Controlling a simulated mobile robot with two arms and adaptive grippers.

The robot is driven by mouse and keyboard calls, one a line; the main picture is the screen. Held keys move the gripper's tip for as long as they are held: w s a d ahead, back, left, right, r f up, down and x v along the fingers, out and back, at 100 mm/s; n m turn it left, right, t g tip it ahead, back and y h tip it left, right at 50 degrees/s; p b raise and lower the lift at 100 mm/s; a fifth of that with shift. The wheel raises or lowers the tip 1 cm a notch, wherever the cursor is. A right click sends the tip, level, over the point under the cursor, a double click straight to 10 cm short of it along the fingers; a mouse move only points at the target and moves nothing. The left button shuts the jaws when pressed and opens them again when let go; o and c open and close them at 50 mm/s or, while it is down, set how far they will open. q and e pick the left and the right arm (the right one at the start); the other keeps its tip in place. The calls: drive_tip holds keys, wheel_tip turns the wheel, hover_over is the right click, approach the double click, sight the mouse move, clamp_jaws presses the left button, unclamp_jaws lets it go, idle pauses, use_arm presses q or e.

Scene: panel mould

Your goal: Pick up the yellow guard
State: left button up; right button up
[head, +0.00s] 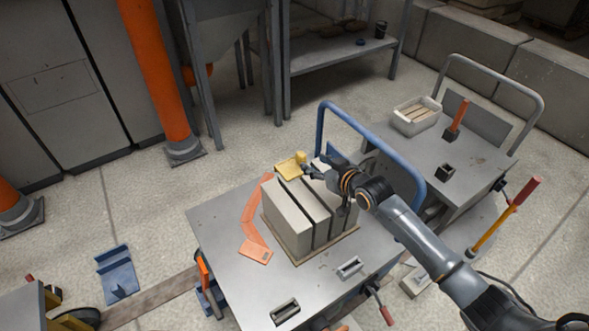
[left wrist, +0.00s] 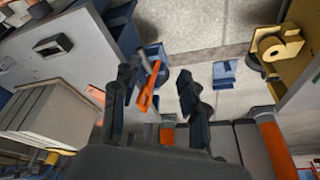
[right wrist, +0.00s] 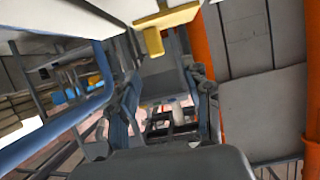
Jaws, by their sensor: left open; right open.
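The yellow guard (head: 290,168) sits at the far edge of the metal table, behind the grey panels, with a small raised knob at one end. My right gripper (head: 312,170) is open just to its right in the head view; I cannot tell whether they touch. In the right wrist view the guard (right wrist: 166,20) shows at the top, above and beyond the open fingers (right wrist: 163,88), with nothing between them. My left gripper (left wrist: 155,80) is open and shows only in its own wrist view. An orange-handled tool (left wrist: 148,88) shows beyond its fingers.
Upright grey panels (head: 287,213) stand on the table (head: 225,235), beside an orange angled piece (head: 254,222). A blue rail (head: 379,130) rises behind my right arm. A second cart (head: 465,160) carries a white bin (head: 416,121). A blue bracket (head: 117,273) lies on the floor.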

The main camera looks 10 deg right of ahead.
sight(304, 157)
drive_tip(key=b+x, duration=0.1)
drive_tip(key=x, duration=0.3)
drive_tip(key=shift+f, duration=0.1)
drive_tip(key=shift+w, duration=0.25)
drive_tip(key=b+x, duration=0.2)
drive_tip(key=shift+w+f, duration=0.15)
drive_tip(key=shift+w, duration=0.15)
drive_tip(key=shift+x, duration=1.1)
use_arm(q)
drive_tip(key=w+t, duration=0.1)
drive_tip(key=w+d+r+t, duration=0.1)
drive_tip(key=w, duration=0.1)
drive_tip(key=w+r+t, duration=0.1)
drive_tip(key=shift+w+d+r+h, duration=0.1)
drive_tip(key=shift+w+d+h, duration=0.15)
drive_tip(key=shift+h, duration=0.15)
use_arm(e)
clamp_jaws()
